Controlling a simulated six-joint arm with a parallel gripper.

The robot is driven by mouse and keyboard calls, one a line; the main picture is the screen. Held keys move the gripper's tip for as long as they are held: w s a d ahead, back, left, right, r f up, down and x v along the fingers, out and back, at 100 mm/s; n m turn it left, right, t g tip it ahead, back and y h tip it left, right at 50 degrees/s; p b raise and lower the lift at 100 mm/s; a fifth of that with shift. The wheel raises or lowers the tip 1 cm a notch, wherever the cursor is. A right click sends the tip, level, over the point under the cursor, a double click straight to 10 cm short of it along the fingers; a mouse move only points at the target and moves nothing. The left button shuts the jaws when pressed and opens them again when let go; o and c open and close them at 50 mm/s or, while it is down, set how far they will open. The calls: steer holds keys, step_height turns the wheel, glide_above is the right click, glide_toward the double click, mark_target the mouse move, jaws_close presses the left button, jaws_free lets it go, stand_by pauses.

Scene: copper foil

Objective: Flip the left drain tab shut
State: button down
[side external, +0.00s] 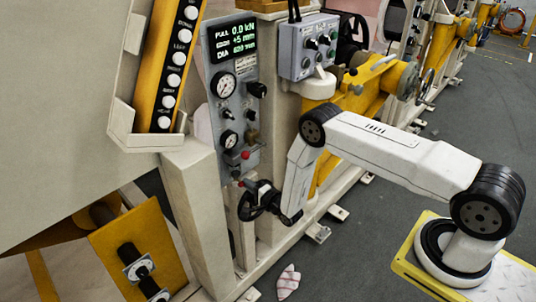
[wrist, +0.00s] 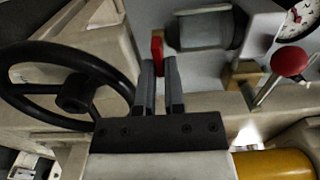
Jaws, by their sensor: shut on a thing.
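A small red tab (wrist: 157,44) shows at the top middle of the wrist view, beside a grey rounded body (wrist: 205,29). I take it for the drain tab, but only one such tab is clear, so I cannot tell left from right by the picture. My gripper (wrist: 159,70) has its two grey fingers close together, one on each side of the tab, shut on it. The tab's lower part is hidden between the fingers. In the side view the gripper's end is low by the panel, and the tab is too small to make out surely.
A black handwheel (wrist: 73,92) is close on the left of the fingers; it also shows in the side view (side external: 248,207). A red-knobbed lever (wrist: 289,62) stands to the right, under a gauge (wrist: 299,17). A grey panel (side external: 233,100) with gauges rises above. A crumpled cloth (side external: 288,283) lies on the floor.

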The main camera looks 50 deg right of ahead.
steer(key=c, duration=0.7)
jaws_free()
steer(key=shift+s, duration=0.15)
steer(key=shift+s, duration=3.75)
